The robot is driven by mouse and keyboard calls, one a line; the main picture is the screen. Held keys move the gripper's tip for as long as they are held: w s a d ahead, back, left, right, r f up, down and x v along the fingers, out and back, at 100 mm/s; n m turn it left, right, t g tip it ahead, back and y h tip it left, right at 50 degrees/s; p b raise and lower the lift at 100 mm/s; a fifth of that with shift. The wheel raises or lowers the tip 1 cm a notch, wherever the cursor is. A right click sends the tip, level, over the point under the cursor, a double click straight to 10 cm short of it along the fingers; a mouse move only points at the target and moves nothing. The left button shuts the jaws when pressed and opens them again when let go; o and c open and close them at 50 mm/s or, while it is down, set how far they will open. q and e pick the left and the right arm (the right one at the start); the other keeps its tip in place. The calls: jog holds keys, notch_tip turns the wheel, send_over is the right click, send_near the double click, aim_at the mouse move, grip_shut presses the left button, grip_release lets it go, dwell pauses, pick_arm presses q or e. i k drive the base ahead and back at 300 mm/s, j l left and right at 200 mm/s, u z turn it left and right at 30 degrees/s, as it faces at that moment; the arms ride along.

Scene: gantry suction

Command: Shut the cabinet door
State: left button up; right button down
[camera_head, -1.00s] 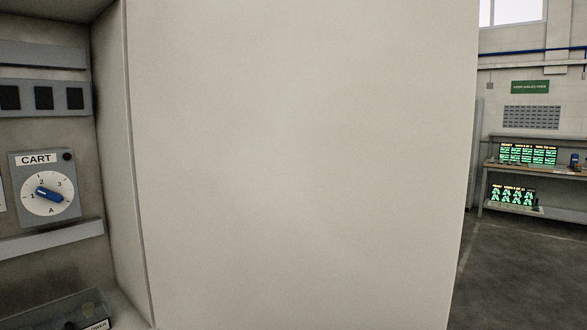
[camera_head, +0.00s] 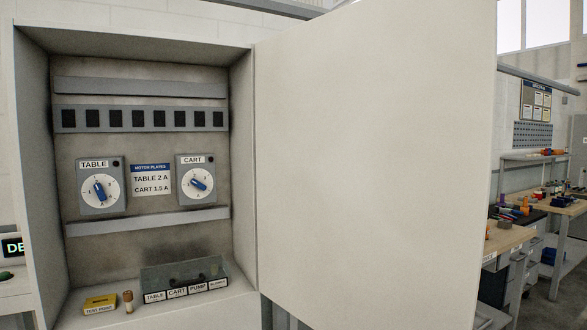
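The cabinet door (camera_head: 375,165) is a large plain off-white panel. It stands open, hinged along the cabinet's right edge and swung out to the right, toward me. The cabinet (camera_head: 243,180) is open at the front, so its inside shows. Inside are a TABLE dial (camera_head: 100,187) and a CART dial (camera_head: 197,180), with a motor plates label (camera_head: 151,180) between them. Neither of my grippers shows in the head view. No handle shows on the door's visible face.
On the cabinet floor are a labelled tray (camera_head: 186,278), a small yellow box (camera_head: 100,303) and a small cylinder (camera_head: 128,301). Workbenches (camera_head: 560,215) with tools stand beyond the door at the right. A display (camera_head: 12,247) shows at the left edge.

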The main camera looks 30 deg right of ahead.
aim_at(375, 120)
jog(key=l+u, duration=0.25)
jog(key=u, duration=0.2)
jog(key=l+u, duration=0.2)
jog(key=u, duration=0.3)
jog(key=k+l, duration=0.2)
jog(key=l, duration=0.2)
jog(key=k+l, duration=0.15)
jog(key=l, duration=0.3)
jog(key=k+l, duration=0.2)
jog(key=l, duration=0.2)
jog(key=k+l, duration=0.2)
jog(key=l, duration=0.25)
jog(key=k+l, duration=0.15)
jog(key=l, duration=0.25)
jog(key=k+l, duration=0.2)
jog(key=l, duration=0.2)
jog(key=k+l, duration=0.2)
jog(key=l, duration=0.25)
jog(key=k+l, duration=0.15)
jog(key=l, duration=0.25)
